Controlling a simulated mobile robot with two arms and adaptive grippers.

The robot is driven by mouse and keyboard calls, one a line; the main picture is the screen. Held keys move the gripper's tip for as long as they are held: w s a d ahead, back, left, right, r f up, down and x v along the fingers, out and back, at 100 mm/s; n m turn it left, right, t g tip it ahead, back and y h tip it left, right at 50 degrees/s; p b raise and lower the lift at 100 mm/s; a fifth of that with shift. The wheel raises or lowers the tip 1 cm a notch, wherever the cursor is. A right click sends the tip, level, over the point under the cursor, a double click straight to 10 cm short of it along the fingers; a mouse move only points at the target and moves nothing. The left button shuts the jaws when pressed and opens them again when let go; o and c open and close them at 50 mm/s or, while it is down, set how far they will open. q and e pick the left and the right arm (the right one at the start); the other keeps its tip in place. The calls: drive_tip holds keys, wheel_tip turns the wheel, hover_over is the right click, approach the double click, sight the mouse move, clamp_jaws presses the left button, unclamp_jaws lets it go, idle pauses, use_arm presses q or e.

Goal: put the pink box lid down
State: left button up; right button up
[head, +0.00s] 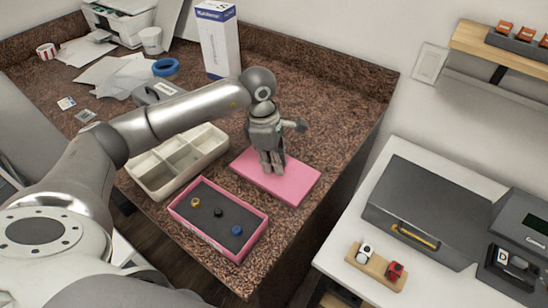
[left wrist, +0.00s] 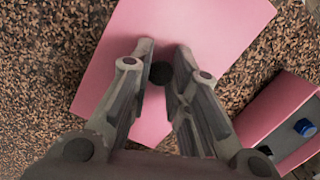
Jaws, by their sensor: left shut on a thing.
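The pink box lid (head: 297,184) is flat, at the counter's front right, beside the open pink box (head: 245,252). I cannot tell whether it touches the counter or is just above it. My left gripper (head: 272,170) points down over the lid. In the left wrist view, its fingers close around a small black knob (left wrist: 161,73) in the middle of the lid (left wrist: 215,25). The open box has dark lining and holds a gold, a black and a blue small part. My right gripper is not in view.
A cream divided tray (head: 160,185) stands left of the box. A tall white-and-blue carton (head: 222,45), a blue tape roll (head: 166,67) and papers lie farther back. The speckled counter (head: 335,105) is clear behind the lid. A lower white table (head: 345,235) with a grey case stands right.

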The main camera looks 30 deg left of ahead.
use_arm(q)
drive_tip(key=shift+f, duration=0.1)
drive_tip(key=shift+f+b, duration=0.15)
drive_tip(key=shift+b, duration=0.15)
drive_tip(key=o, duration=0.9)
drive_tip(key=shift+c, duration=0.2)
drive_tip(key=shift+r, duration=0.2)
drive_tip(key=shift+r+p, duration=0.15)
drive_tip(key=shift+p, duration=0.2)
wheel_tip(320, 180, up, 12)
drive_tip(key=a+b, duration=0.1)
drive_tip(key=b, duration=0.1)
drive_tip(key=shift+s+a, duration=0.25)
drive_tip(key=shift+a, duration=0.1)
